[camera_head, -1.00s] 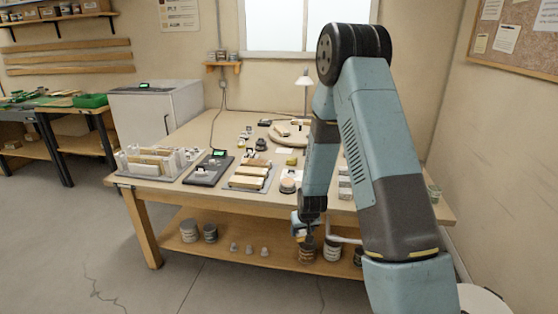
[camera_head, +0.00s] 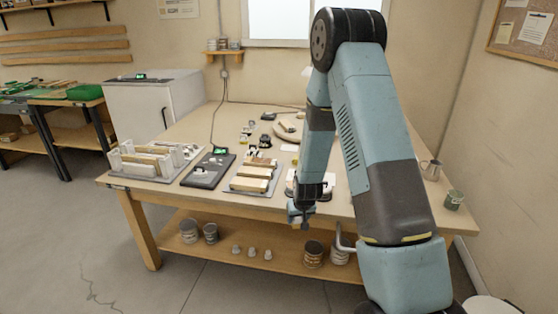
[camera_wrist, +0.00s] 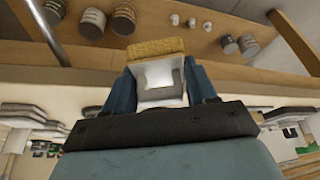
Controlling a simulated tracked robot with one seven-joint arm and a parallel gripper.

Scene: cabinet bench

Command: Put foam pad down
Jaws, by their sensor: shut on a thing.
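My gripper (camera_head: 301,216) hangs pointing down, in front of the table's front edge in the head view. In the wrist view my gripper (camera_wrist: 160,82) is shut on a block between its two blue fingers. The block has a pale grey-white body and a yellow-brown, rough-textured pad (camera_wrist: 155,48) at its outer end. I take this to be the foam pad. In the head view the held pad is too small and hidden to make out clearly. The wooden table (camera_head: 150,191) lies behind and beside the gripper.
A slotted rack (camera_head: 152,160), a dark device with a green display (camera_head: 208,170) and a tray of wooden blocks (camera_head: 250,178) stand along the table's front left. Tins (camera_head: 313,254) and small weights sit on the lower shelf (camera_head: 225,262).

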